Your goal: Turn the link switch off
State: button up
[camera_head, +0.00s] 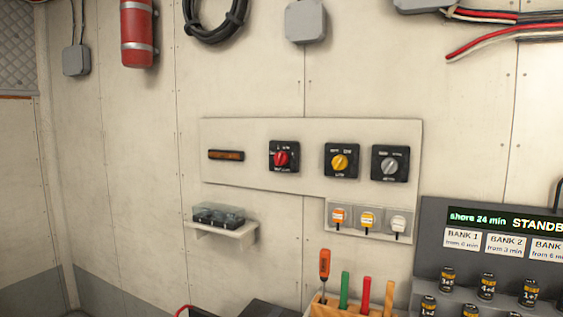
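A pale wall panel carries three black square rotary switches in a row. The left switch (284,157) has a red knob, the middle switch (341,161) a yellow knob, and the right switch (390,164) a grey knob. Their lettering is too small to read, so I cannot tell which is the link switch or how each is set. A small dark bar with amber marks (226,155) sits left of the switches. My gripper is not in view.
Below the switches, a holder (368,237) bears orange, yellow and white tags. A small shelf (240,236) with a dark clear-topped item juts out at left. Lower down are coloured-handled tools (344,290) and a display console (431,222) with cylinders before it.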

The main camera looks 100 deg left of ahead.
aim_at(340, 162)
jog(key=u, duration=2.95)
